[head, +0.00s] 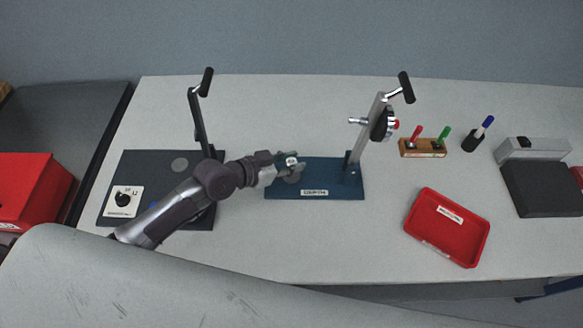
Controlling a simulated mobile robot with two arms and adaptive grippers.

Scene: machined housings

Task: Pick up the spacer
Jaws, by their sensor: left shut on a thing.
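My left gripper (288,168) reaches in from the left over the left end of the blue base plate (330,180). It is shut on a small, pale, round piece (291,160), which looks like the spacer. The fingers cover much of the piece, so its full shape is hidden. I cannot tell whether it touches the plate. My right gripper is not in view.
A lever press stands on the blue plate, its post (364,135) right of my gripper. Another press (197,120) rises from a dark mat (140,165). A red tray (447,228), a wooden pen block (422,148) and a grey-black device (540,185) stand right. The front middle is clear.

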